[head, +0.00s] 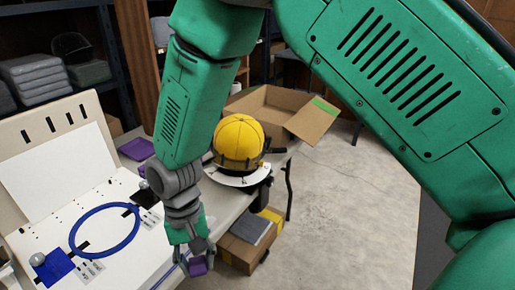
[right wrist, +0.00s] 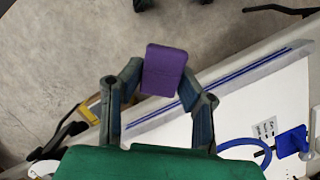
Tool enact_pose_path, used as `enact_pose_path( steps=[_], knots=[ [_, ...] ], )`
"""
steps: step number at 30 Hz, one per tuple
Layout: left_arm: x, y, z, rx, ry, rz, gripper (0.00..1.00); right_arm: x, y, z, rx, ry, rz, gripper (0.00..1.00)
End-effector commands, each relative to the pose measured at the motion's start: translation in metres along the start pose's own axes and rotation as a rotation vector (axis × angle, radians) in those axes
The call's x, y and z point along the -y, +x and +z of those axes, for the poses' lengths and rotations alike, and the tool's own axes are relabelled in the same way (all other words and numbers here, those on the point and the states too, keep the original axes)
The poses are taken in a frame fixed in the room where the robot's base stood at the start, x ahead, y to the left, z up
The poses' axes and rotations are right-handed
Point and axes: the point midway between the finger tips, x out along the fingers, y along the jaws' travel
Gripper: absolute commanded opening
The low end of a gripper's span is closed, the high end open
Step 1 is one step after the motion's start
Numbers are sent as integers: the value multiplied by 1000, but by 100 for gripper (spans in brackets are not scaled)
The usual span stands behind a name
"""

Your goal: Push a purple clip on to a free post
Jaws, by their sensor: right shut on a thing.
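My right gripper (head: 197,258) is shut on a purple clip (head: 198,267), held in the air beyond the near edge of the white board (head: 135,245). In the right wrist view the purple clip (right wrist: 164,68) sits between the two fingertips of the right gripper (right wrist: 163,84), with the grey floor behind it. The board carries a blue ring (head: 74,233), a blue square patch (head: 54,269) and small labels. A round grey knob-like piece (head: 37,259) stands at the patch. I cannot make out a free post clearly. My left gripper is not in view.
A yellow helmet (head: 238,139) sits on the table behind my right arm. A purple flat thing (head: 136,149) lies behind the board. An open cardboard box (head: 262,105) stands farther back, another box (head: 243,252) on the floor. The floor (head: 345,205) at right is clear.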

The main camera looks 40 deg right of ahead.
Motion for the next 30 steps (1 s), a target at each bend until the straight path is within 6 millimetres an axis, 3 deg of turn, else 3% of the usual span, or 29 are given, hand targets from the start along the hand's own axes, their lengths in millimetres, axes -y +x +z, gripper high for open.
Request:
enact_pose_path(
  steps=[2, 7, 15, 22, 30],
  knots=[
    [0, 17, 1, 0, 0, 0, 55, 25, 9, -3, 77, 127, -36, 14],
    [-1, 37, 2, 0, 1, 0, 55, 67, 0, -7, 262, 441, -145, 14],
    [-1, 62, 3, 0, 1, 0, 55, 101, -29, -27, 515, 919, -428, 14],
    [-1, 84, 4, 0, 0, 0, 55, 101, -56, -59, 682, 1280, -785, 14],
    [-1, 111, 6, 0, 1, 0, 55, 72, -87, -111, 757, 1601, -1304, 14]
  ],
)
